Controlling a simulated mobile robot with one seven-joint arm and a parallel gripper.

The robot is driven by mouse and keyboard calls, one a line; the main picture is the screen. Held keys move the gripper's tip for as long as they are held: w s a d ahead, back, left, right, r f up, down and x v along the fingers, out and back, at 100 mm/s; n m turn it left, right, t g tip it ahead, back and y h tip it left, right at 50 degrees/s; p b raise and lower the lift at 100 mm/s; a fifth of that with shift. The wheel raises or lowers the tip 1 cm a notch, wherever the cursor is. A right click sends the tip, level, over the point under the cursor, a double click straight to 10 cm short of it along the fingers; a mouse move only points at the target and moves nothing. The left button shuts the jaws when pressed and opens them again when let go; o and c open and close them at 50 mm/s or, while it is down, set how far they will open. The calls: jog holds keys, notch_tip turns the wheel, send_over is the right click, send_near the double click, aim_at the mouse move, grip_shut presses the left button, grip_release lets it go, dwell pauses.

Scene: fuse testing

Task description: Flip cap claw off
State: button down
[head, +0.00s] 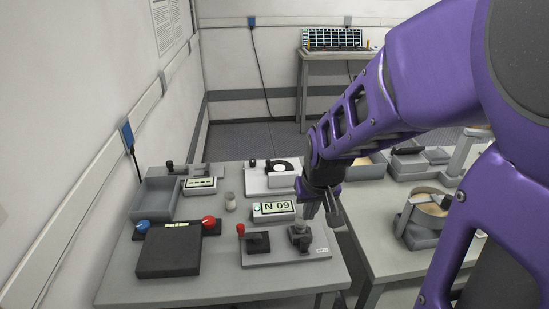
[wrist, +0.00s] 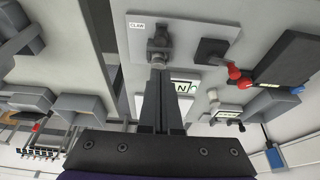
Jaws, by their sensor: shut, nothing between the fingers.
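The claw station is a light grey plate (head: 285,256) at the front right of the near table, with a "CLAW" label in the wrist view (wrist: 138,26). On its right part stands a small grey claw fixture (head: 299,238) with a rounded top; it also shows in the wrist view (wrist: 159,45). Whether a separate cap sits on it, I cannot tell. On the plate's left is a black switch block (head: 258,242) with a red-knobbed lever (head: 240,229). My gripper (head: 324,214) is shut and empty, its fingertips close to the claw fixture; contact is unclear.
A display reading "N 09" (head: 273,210) stands just behind the claw plate. A black box (head: 168,252) with blue and red knobs is at the left. A grey bin (head: 155,198) and a small pale cylinder (head: 230,201) are farther back. Another table stands at the right.

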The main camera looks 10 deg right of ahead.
aim_at(302, 235)
jog(key=b+x, duration=0.6)
jog(key=x, duration=0.4)
jog(key=shift+r+b, duration=0.1)
jog(key=shift+b, duration=0.2)
